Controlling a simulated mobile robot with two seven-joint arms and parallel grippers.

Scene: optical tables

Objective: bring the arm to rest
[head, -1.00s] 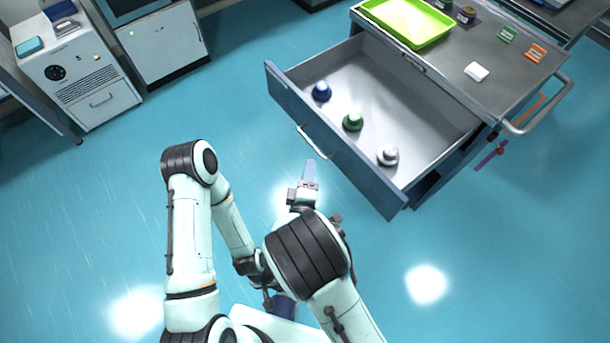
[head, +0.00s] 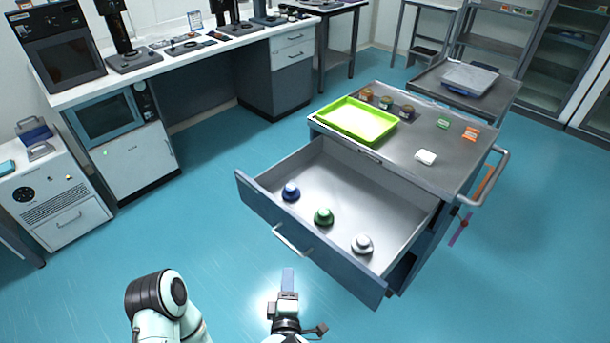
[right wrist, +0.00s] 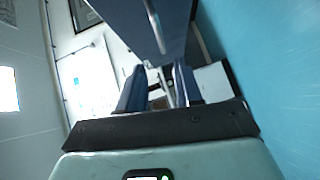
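My right gripper (head: 288,279) is at the bottom middle of the head view, in front of the open drawer and below its handle. It is apart from the drawer. In the right wrist view its two blue fingers (right wrist: 159,88) stand apart with a gap and nothing held between them. Of my left arm (head: 158,296), only a bent part shows at the lower left of the head view. My left gripper is out of view.
A metal cart (head: 455,150) has its drawer (head: 345,185) pulled open. Inside are a blue-based object (head: 291,191), a green one (head: 323,216) and a white one (head: 362,244). A green tray (head: 357,120) sits on top. Floor left of the drawer is clear.

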